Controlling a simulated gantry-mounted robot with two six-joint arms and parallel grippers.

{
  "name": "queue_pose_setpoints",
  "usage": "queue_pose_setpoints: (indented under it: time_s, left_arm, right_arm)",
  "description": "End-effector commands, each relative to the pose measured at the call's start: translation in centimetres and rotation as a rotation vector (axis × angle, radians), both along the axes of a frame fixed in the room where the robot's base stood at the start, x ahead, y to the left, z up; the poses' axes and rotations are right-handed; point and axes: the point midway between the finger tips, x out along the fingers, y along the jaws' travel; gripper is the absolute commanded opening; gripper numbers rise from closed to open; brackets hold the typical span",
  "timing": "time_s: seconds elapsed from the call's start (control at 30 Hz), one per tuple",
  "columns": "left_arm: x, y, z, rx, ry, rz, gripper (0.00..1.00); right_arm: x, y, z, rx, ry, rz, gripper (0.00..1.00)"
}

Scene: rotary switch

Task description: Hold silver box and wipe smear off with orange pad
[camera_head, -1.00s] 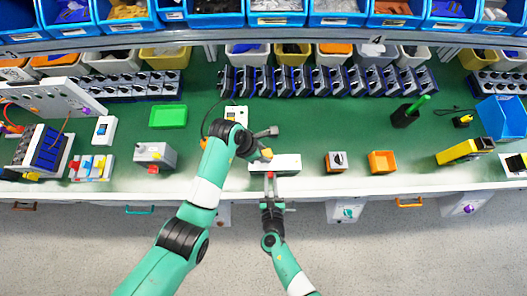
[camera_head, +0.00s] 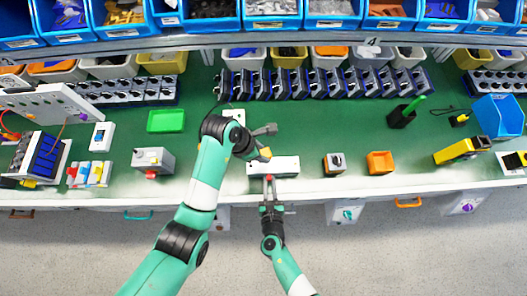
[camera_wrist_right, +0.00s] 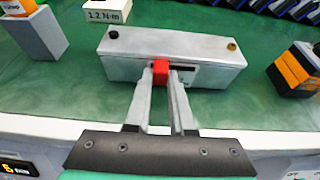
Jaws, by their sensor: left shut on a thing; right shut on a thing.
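A long pale silver box (camera_head: 285,167) lies near the front edge of the green bench. It also shows in the right wrist view (camera_wrist_right: 205,58), with a dark knob at left, a brassy knob at right and a dark slot or mark on its front. My left gripper (camera_head: 265,146) is above the box's back left part, shut on a small yellow-orange piece (camera_head: 265,154); contact with the box is unclear. My right gripper (camera_head: 270,191) is in front of the box. It is shut on a small red block (camera_wrist_right: 160,69) against the box's front face. A smear cannot be made out.
To the right stand a rotary switch block (camera_head: 335,163), an orange container (camera_head: 380,163) and a yellow tool (camera_head: 460,151). A green tray (camera_head: 166,121) and a grey box with a red button (camera_head: 152,161) are at left. A row of dark switches (camera_head: 320,83) stands behind.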

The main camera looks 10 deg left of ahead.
Motion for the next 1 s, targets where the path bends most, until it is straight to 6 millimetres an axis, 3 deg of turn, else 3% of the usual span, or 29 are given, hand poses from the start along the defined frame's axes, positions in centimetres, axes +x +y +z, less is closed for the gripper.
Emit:
queue_pose_setpoints:
  time_s: [0.1, 0.13, 0.3, 0.73, 1.0]
  left_arm:
    - [0.0, 0.0, 0.0, 0.0, 0.0, 0.0, 0.0]
    - [0.0, 0.0, 0.0, 0.0, 0.0, 0.0, 0.0]
    - [0.0, 0.0, 0.0, 0.0, 0.0, 0.0, 0.0]
    - [0.0, 0.0, 0.0, 0.0, 0.0, 0.0, 0.0]
    - [0.0, 0.0, 0.0, 0.0, 0.0, 0.0, 0.0]
  right_arm:
    - [0.0, 0.0, 0.0, 0.0, 0.0, 0.0, 0.0]
    - [0.0, 0.0, 0.0, 0.0, 0.0, 0.0, 0.27]
    - [0.0, 0.0, 0.0, 0.0, 0.0, 0.0, 0.56]
    - [-0.6, -0.1, 0.3, 0.001, -0.003, 0.0, 0.56]
    - [-4.7, -0.7, 1.9, 0.002, -0.003, 0.005, 0.56]
